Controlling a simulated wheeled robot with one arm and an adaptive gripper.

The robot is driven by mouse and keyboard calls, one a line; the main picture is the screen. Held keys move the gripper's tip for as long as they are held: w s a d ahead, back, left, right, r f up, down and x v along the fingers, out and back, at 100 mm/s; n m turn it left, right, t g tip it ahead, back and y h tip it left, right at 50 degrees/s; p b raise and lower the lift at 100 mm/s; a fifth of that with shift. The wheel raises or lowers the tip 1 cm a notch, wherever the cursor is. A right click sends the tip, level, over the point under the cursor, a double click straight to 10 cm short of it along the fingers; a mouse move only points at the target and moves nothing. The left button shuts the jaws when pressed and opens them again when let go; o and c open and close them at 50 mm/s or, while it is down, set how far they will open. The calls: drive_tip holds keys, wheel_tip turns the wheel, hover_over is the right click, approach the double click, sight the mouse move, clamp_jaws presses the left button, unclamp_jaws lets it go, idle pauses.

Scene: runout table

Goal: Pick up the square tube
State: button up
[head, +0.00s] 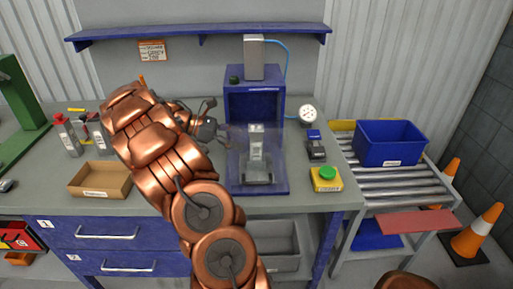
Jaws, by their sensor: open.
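I cannot make out a square tube with certainty. A small grey part (257,142) stands on a grey fixture (257,172) in the blue press (253,100), behind what looks like a clear guard; I cannot tell if it is the tube. My gripper (222,131) is open, above the bench just left of the press opening. Its fingers are small and dark in the head view. My copper arm covers the bench left of the press and could hide things there.
On the bench (330,196) are a cardboard tray (99,180), bottles (68,136), a green button on a yellow box (326,179) and a dark device (316,148). At right, a roller table (402,183) bears a blue bin (390,144). Orange cones (476,232) stand beyond.

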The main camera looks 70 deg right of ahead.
drive_tip(key=shift+s+a+r+p+x, duration=0.1)
drive_tip(key=shift+p+x, duration=0.2)
drive_tip(key=shift+x, duration=0.6)
drive_tip(key=shift+s+a+r+p+x, duration=0.15)
drive_tip(key=shift+p+x, duration=0.15)
drive_tip(key=shift+x, duration=0.55)
drive_tip(key=shift+r+p+x, duration=0.1)
drive_tip(key=shift+p+x, duration=0.2)
drive_tip(key=shift+x, duration=0.6)
drive_tip(key=shift+s+d+f, duration=0.15)
drive_tip(key=shift+s+f, duration=0.1)
drive_tip(key=shift+s, duration=0.1)
drive_tip(key=shift+c, duration=0.2)
drive_tip(key=c, duration=1.3)
